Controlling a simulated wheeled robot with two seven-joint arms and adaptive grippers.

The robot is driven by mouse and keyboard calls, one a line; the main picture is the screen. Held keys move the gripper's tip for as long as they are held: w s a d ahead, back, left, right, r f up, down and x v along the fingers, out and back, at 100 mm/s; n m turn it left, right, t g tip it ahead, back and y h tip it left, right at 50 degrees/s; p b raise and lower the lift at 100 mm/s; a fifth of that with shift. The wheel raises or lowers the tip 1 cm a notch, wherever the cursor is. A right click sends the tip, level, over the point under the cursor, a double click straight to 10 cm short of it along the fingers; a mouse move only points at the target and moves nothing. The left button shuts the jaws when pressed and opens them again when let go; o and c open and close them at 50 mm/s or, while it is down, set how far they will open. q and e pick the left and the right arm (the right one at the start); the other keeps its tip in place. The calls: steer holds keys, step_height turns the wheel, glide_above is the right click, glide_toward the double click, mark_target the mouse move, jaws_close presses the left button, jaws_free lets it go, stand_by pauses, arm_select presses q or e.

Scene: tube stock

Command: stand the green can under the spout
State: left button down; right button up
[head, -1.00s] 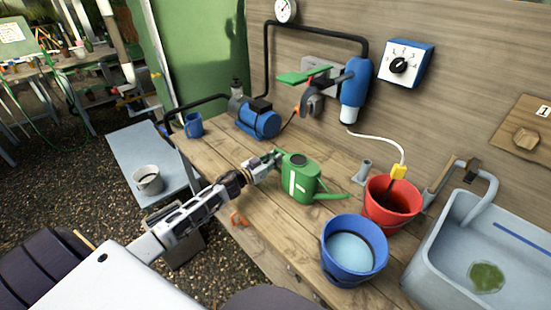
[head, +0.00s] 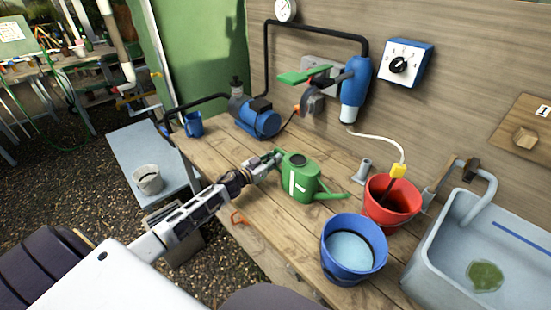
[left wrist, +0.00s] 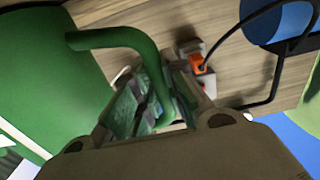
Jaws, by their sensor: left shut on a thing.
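The green can (head: 300,180), a watering can with a white mark, stands upright on the wooden bench, its own spout pointing right. My left gripper (head: 272,160) comes in from the left and is shut on the can's handle. In the left wrist view the curved green handle (left wrist: 125,38) passes between the fingers (left wrist: 160,100), and the can's body (left wrist: 45,85) fills the left side. A blue cylinder (head: 355,80) with a white nozzle (head: 348,114) hangs on the wall behind the can, to its right. A grey curved spout (head: 486,190) stands over the sink. My right gripper is not in view.
A blue bucket (head: 354,272) of water and a red bucket (head: 400,208) stand right of the can. The grey sink (head: 430,262) is at far right. Bare bench lies left of the can.

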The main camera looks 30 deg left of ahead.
arm_select(q)
steer(key=shift+f, duration=0.1)
steer(key=c, duration=1.4)
jaws_free()
steer(key=shift+s, duration=0.1)
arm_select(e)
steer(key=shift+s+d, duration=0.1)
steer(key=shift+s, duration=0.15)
arm_select(q)
steer(key=shift+s, duration=0.1)
steer(key=shift+s+a, duration=0.1)
steer(key=shift+s, duration=0.05)
steer(key=shift+v, duration=5.6)
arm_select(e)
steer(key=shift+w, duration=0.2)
